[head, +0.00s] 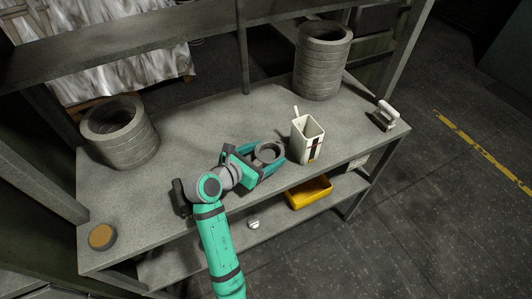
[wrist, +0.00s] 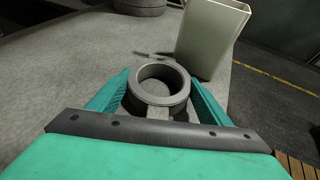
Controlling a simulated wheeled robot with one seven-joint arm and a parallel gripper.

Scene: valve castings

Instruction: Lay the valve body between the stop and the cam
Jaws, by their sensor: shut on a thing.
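The valve body, a grey round casting with a wide open bore, shows at my gripper in the head view (head: 268,153) and in the wrist view (wrist: 160,82). My gripper (head: 272,163) is shut on it, with a teal finger on each side in the wrist view (wrist: 160,98). The casting is upright, with its bore facing up. Its lower part is partly hidden by my gripper, and I cannot tell whether it touches the bench. Small dark pieces (wrist: 152,54) lie on the bench just beyond it; I cannot tell whether they are the stop and cam.
A white open container (head: 308,140) stands close to the right of my gripper. Stacks of grey rings stand at left (head: 122,137) and back right (head: 322,65). A metal device (head: 383,117) is at the right end, a brown-topped tin (head: 102,237) at front left. The bench (head: 215,115) is clear behind my gripper.

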